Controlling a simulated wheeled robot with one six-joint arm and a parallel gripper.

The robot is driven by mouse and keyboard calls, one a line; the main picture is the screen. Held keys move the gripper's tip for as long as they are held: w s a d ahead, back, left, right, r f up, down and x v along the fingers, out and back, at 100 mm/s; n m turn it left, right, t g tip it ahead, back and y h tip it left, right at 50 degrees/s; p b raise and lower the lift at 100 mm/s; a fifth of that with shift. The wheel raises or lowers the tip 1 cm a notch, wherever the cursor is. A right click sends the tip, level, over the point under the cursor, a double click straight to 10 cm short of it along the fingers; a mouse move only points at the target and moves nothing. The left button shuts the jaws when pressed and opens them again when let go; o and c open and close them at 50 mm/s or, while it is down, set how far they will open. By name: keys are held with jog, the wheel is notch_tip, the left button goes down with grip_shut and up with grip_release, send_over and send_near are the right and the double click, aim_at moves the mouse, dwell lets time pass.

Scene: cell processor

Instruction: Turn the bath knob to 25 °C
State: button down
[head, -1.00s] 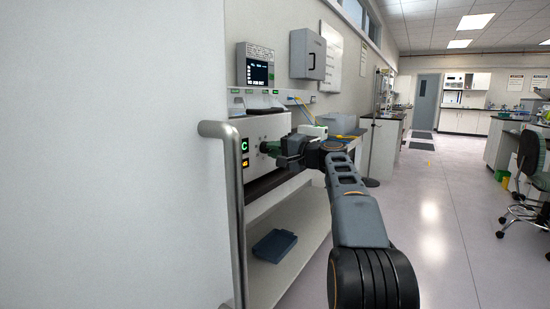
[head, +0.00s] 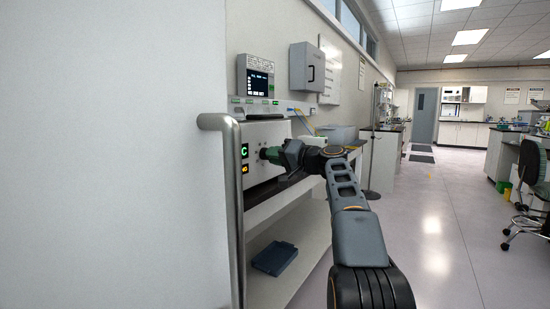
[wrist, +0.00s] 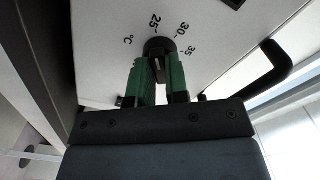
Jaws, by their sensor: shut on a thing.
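The bath knob (wrist: 158,47) is a dark round knob on a white panel, with the printed marks 25, 30, 35 and °C around its rim in the wrist view. My gripper (wrist: 159,68) has its green fingers shut on the knob, one on each side. In the head view my gripper (head: 268,154) reaches the front of the white bath unit (head: 262,135) and covers the knob. A green C display (head: 244,151) and an orange display (head: 244,169) are left of it; the orange digits are too small to read surely.
A metal rail (head: 234,210) stands close on the left, beside a white wall. A dark blue tray (head: 274,257) lies on the lower shelf. A black handle (wrist: 270,75) sticks out near my gripper.

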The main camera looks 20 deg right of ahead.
jog(key=c, duration=1.1)
grip_release()
jog(key=v, duration=1.3)
jog(key=shift+s+d+p, duration=0.25)
jog(key=shift+s+p, duration=0.1)
jog(key=shift+p, duration=0.05)
